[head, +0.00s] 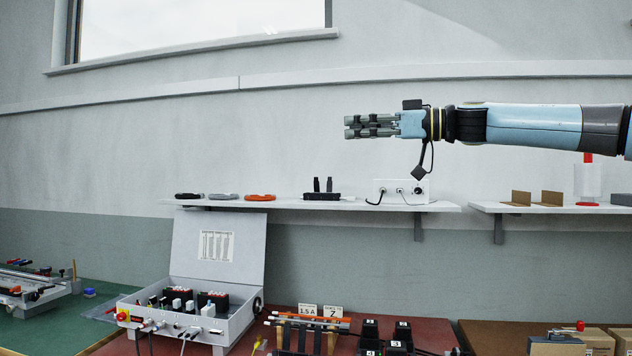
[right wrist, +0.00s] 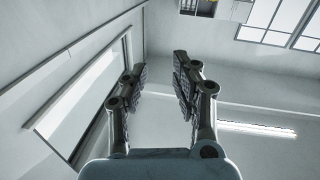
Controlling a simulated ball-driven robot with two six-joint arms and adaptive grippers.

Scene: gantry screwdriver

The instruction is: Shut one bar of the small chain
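My right gripper (head: 347,127) reaches in from the right in the head view, held high in front of the wall and well above the shelf. In the right wrist view its two fingers (right wrist: 160,68) stand apart with nothing between them. My left gripper is in neither view. I cannot make out a small chain or its bars for certain. A rack with long bars (head: 308,321) stands low in the middle of the head view, its lower part cut off by the frame edge.
An open grey case (head: 230,325) with black modules stands left of the rack. Black numbered blocks (head: 370,329) stand right of it. A wall shelf (head: 290,204) carries small items and a white box (head: 388,187). A railed device (head: 25,290) sits far left. Air around the gripper is clear.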

